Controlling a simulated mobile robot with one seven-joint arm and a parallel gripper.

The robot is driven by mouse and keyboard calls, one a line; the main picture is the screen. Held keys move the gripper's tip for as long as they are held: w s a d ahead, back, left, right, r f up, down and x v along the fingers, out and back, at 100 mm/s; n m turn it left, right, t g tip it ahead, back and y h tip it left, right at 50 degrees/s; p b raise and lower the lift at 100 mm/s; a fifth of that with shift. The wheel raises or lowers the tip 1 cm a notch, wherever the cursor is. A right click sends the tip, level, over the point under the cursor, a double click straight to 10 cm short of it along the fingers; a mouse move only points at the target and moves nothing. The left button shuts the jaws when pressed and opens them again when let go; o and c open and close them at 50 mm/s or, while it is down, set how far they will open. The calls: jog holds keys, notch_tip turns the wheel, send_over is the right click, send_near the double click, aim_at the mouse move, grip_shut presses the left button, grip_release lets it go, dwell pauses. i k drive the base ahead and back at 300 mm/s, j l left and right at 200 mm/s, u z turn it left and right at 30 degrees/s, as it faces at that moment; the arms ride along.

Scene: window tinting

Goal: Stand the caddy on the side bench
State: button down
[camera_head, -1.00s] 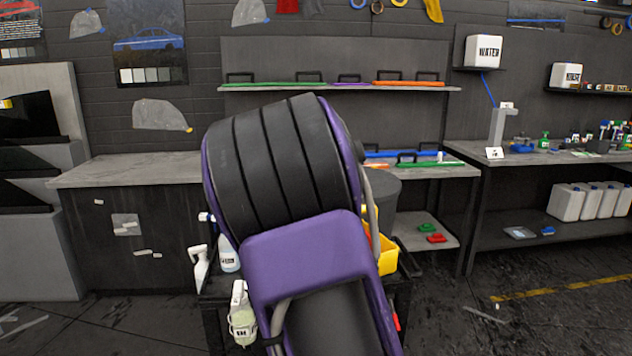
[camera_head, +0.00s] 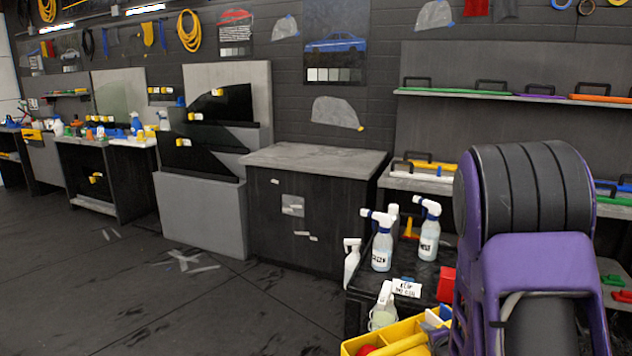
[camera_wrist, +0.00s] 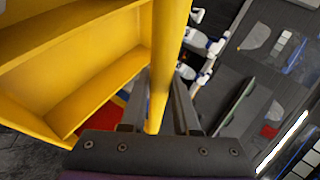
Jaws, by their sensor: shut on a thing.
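The yellow caddy (camera_head: 395,335) shows at the bottom of the head view, partly cut off by the frame and partly hidden by my arm. In the wrist view its yellow wall and compartments (camera_wrist: 90,95) fill the left side. My gripper (camera_wrist: 160,105) is shut on the caddy's upright-looking yellow handle bar (camera_wrist: 161,60), one finger on each side. In the head view my gripper is hidden behind my purple arm. A grey-topped bench (camera_head: 315,160) stands against the back wall with its top bare; I cannot tell if it is the side bench.
A black cart (camera_head: 425,275) beside the caddy holds spray bottles (camera_head: 382,245), a label card (camera_head: 407,287) and a red item. Racked dark panels (camera_head: 210,130) and a cluttered bench (camera_head: 90,145) stand farther left. The floor (camera_head: 150,300) at left is open.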

aim_at(330, 160)
jog(key=u, duration=0.85)
jog(key=i+u, duration=0.4)
jog(key=i, duration=0.25)
jog(key=i+u, duration=0.4)
jog(key=i, duration=0.25)
jog(key=i+l+u, duration=0.1)
jog(key=i+u, duration=0.25)
jog(key=i, duration=0.35)
jog(key=i+j+z, duration=0.1)
jog(key=i+z, duration=0.35)
jog(key=i, duration=0.2)
jog(key=i+z, duration=0.45)
jog(key=z, duration=0.25)
jog(key=i+z, duration=0.35)
jog(key=i+l+z, duration=0.1)
jog(key=z, duration=0.3)
jog(key=i+z, duration=0.45)
jog(key=z, duration=0.25)
